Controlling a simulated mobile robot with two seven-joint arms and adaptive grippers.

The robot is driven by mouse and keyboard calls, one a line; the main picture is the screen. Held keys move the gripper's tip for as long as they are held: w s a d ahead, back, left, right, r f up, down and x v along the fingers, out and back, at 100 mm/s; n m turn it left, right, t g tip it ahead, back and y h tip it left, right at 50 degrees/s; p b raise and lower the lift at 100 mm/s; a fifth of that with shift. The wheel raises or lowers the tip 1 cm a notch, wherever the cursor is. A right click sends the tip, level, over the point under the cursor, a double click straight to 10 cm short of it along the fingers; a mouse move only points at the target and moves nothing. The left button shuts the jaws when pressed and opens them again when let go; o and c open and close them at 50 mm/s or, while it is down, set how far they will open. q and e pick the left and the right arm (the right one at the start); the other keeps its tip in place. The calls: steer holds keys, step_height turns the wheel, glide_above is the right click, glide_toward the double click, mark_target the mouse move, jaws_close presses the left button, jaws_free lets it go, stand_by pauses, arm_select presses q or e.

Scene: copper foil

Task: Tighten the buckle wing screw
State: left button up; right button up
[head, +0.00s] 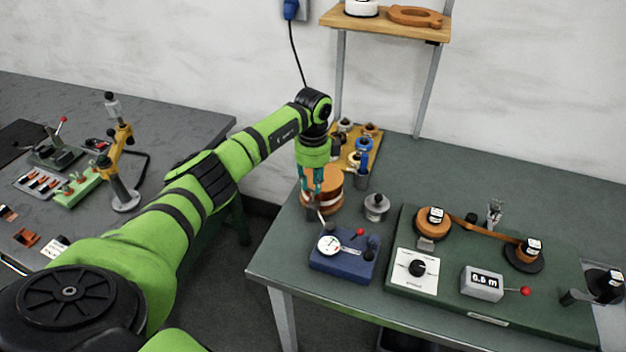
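My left gripper (311,207) hangs pointing down at the left part of the green-grey right table, in front of a copper-coloured roll (328,186) and behind a blue dial gauge (340,260). Its fingers are small and dark, and I cannot tell whether they are open or shut or hold anything. A small metallic upright fitting (494,212) stands on the green board behind the copper strip (478,231). I cannot tell whether it is the buckle with the wing screw; no wing screw is clearly recognisable. My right gripper is not in view.
A grey knobbed weight (376,207) stands near the gauge. A wooden tray (350,160) holds small parts. The left table (190,125) holds other fixtures; a gap separates the tables.

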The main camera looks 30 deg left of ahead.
arm_select(q)
steer(key=shift+f, duration=0.65)
jaws_close()
steer(key=shift+r, duration=0.1)
